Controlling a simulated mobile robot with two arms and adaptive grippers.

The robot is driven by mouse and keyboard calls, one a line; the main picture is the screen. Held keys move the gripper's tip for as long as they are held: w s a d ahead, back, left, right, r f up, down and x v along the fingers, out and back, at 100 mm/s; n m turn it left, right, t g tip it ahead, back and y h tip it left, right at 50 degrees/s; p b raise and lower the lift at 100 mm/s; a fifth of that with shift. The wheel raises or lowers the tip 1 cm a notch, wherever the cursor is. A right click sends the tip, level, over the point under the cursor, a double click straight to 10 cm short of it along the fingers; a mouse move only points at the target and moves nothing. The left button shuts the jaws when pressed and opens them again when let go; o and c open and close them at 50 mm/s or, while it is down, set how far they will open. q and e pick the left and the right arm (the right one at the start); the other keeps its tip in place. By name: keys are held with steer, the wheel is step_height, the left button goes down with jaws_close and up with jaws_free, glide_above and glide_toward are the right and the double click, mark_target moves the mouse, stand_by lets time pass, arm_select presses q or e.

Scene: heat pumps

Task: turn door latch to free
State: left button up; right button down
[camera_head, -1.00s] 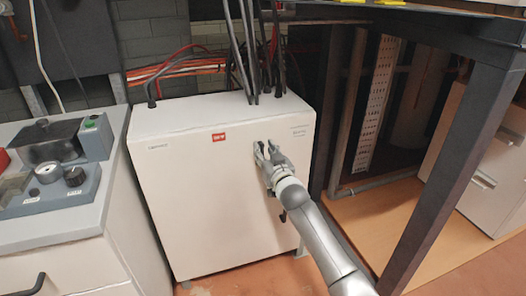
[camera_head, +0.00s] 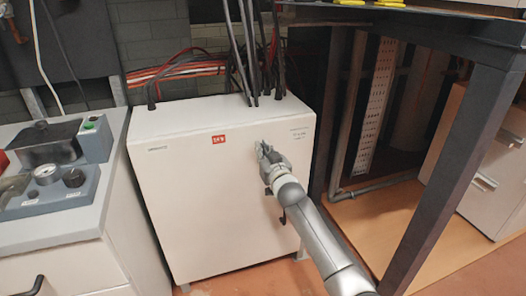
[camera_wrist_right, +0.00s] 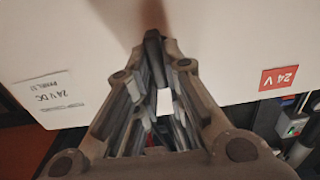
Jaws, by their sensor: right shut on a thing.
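The white cabinet (camera_head: 210,200) stands in the middle of the head view, its front facing me. My right gripper (camera_head: 264,150) is at the upper right of that front, its fingers drawn together. In the right wrist view the gripper (camera_wrist_right: 161,58) has its fingers closed around a narrow dark piece (camera_wrist_right: 152,45) at the cabinet face, which looks like the latch. The fingers hide most of it, so its angle cannot be told. My left gripper is not in view.
A small dark handle (camera_head: 283,216) shows on the cabinet front below my wrist. Cables (camera_head: 240,60) rise from the cabinet top. A grey-topped bench (camera_head: 60,215) with gauges stands left. A dark metal table leg (camera_head: 450,180) stands right.

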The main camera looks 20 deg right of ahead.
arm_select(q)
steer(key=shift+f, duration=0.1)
arm_select(e)
steer(key=shift+n, duration=0.3)
arm_select(q)
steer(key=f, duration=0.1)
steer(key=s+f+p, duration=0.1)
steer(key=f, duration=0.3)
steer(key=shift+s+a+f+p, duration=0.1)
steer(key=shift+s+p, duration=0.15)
steer(key=shift+p, duration=0.1)
arm_select(e)
steer(key=n, duration=0.5)
steer(key=f+n, duration=0.1)
steer(key=n, duration=0.5)
steer(key=a+n, duration=0.1)
steer(key=n, duration=0.5)
steer(key=shift+a+f, duration=0.1)
steer(key=shift+f, duration=0.05)
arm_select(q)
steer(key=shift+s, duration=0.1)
arm_select(e)
steer(key=shift+n, duration=0.3)
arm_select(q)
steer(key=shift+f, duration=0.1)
